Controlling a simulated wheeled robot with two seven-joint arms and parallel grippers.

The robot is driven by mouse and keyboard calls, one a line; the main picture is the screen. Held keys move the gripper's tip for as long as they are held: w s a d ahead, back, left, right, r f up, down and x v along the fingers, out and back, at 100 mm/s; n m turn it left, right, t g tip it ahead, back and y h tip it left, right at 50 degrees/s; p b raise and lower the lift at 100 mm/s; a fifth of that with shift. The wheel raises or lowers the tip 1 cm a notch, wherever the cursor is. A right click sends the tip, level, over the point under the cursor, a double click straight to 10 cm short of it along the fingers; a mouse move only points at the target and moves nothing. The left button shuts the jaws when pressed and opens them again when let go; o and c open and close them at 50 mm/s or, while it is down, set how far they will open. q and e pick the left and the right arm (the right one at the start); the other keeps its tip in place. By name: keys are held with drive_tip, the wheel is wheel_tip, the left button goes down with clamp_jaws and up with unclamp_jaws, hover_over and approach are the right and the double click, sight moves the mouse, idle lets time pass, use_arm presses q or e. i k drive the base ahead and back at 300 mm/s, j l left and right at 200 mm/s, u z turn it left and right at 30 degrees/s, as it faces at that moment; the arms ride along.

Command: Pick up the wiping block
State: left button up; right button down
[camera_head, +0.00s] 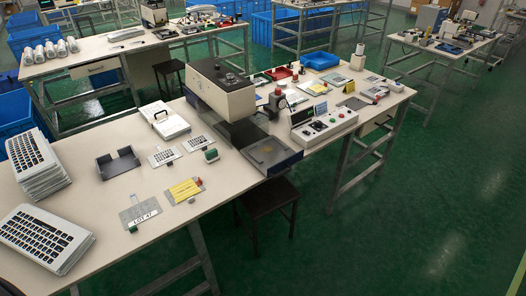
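Several small blocks lie on the near workbench (92,212). A green block with a pale side (211,155) stands beside the keypad sheets at the middle of the bench. A smaller red-topped piece (198,182) lies at the yellow card, and a small green piece (133,228) is at the LOT card. I cannot tell for sure which is the wiping block; the green block with the pale side looks most like one. Neither of my grippers is in view, and nothing touches these blocks.
Stacked keypad films (45,238) and a taller stack (36,165) fill the left end. A dark open tray (118,163), white case (165,120), yellow card (183,190) and LOT card (140,212) lie nearby. A large machine (222,90) and control box (324,126) stand to the right.

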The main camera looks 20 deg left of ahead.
sight(211, 156)
drive_tip(key=i+l, duration=0.75)
drive_tip(key=i, duration=0.05)
